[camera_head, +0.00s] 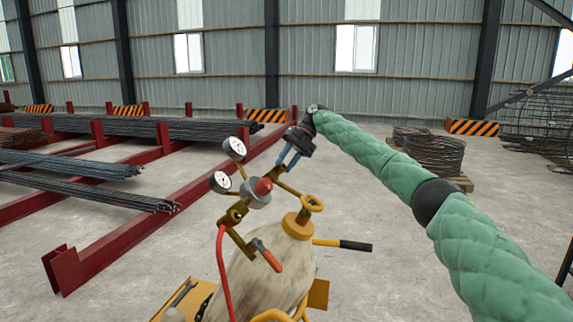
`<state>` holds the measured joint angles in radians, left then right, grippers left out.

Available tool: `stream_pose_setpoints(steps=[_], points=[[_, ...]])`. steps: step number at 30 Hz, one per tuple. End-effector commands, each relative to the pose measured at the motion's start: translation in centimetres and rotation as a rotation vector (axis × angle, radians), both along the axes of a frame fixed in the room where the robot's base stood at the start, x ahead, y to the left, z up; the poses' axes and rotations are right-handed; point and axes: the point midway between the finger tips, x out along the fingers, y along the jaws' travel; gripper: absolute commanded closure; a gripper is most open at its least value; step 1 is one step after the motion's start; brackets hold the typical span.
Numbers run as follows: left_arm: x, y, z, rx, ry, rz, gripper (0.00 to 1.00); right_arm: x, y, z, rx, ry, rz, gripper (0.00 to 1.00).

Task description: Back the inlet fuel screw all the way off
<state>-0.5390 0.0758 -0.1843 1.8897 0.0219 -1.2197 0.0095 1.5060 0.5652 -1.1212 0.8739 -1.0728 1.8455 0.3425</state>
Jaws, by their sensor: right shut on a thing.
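A pressure regulator (255,193) with a red knob (264,186) and two white dial gauges (233,148) stands above a pale, worn cylinder (255,277). A brass piece at the regulator's far side, which looks like the inlet fuel screw (273,173), is partly covered by fingers. My right gripper (282,165) reaches in from the upper right, its blue fingers shut on that small piece. The fingers hide the exact contact. My left gripper is not in view.
A red hose (222,270) and an orange-handled brass fitting (267,256) hang below the regulator. A yellow bar with a black grip (343,244) sticks out right. Red racks (130,240) with rebar stand left. Open concrete floor lies right, with wire coils (435,153) behind.

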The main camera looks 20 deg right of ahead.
Motion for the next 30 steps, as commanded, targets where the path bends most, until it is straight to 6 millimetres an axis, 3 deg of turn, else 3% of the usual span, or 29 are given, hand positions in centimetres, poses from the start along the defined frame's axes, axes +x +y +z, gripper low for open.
stream_pose_setpoints(steps=[13, 14, 16, 30], points=[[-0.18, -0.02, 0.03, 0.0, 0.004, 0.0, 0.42, -0.02, -0.03, -0.1, -0.004, -0.004, 0.006, 0.94], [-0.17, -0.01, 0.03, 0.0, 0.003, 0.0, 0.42, -0.02, -0.03, -0.1, -0.004, -0.004, 0.006, 0.66], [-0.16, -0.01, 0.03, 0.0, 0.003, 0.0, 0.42, -0.01, -0.02, -0.11, -0.004, -0.004, 0.006, 0.52], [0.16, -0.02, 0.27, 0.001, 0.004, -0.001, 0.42, 0.3, -0.67, 0.59, -0.003, -0.005, 0.005, 0.5]])
